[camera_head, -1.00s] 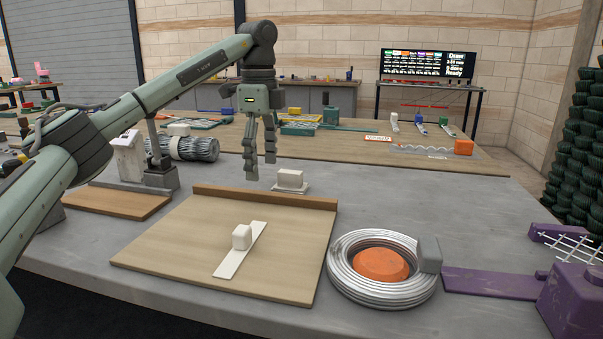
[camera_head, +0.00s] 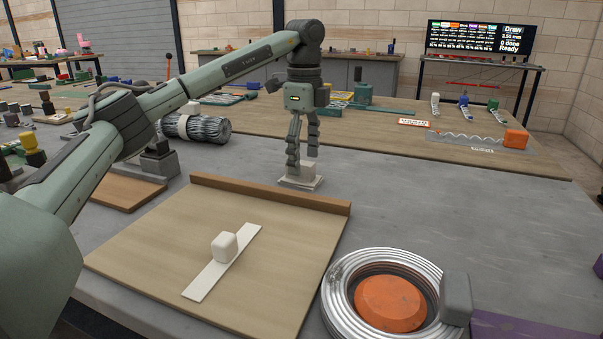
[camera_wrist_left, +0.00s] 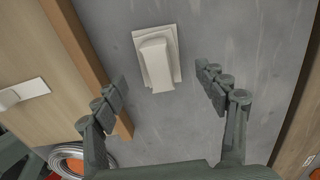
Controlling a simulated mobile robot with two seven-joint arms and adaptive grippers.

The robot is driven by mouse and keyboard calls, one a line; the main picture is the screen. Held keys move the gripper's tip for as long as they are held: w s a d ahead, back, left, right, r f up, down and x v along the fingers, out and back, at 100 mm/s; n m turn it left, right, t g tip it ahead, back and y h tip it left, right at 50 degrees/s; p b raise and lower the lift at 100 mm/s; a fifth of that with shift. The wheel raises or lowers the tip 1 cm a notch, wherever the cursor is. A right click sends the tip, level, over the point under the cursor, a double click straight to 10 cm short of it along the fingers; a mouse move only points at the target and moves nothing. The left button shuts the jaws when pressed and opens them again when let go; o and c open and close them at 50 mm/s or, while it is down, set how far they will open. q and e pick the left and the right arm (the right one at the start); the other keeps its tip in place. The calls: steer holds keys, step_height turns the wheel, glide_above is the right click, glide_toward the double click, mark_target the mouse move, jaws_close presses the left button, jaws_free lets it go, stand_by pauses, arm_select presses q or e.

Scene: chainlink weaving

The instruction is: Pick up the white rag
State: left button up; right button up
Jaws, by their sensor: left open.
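The white rag (camera_head: 301,172) appears to be the pale blocky piece on a flat square base, on the grey table just behind the wooden board's raised back edge. In the left wrist view the rag (camera_wrist_left: 157,62) lies ahead of and between the fingers, clear of both. My left gripper (camera_head: 302,158) points down over the rag with its fingers spread and empty. In the head view its fingers partly cover the rag. The left gripper (camera_wrist_left: 161,80) also shows open in the wrist view. My right gripper is not in view.
The wooden board (camera_head: 150,245) holds a white strip (camera_head: 208,279) with a white block (camera_head: 224,247) on it. A silver wire coil (camera_head: 338,298) around an orange piece (camera_head: 390,303) sits front right. A grey mesh roll (camera_head: 196,128) lies left. Table right of the rag is clear.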

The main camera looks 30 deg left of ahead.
mark_target(303, 163)
arm_select(q)
step_height(303, 163, down, 3)
steer(key=shift+a+f, duration=0.1)
steer(key=shift+a, duration=0.05)
steer(key=shift+c, duration=0.3)
steer(key=c, duration=1.2)
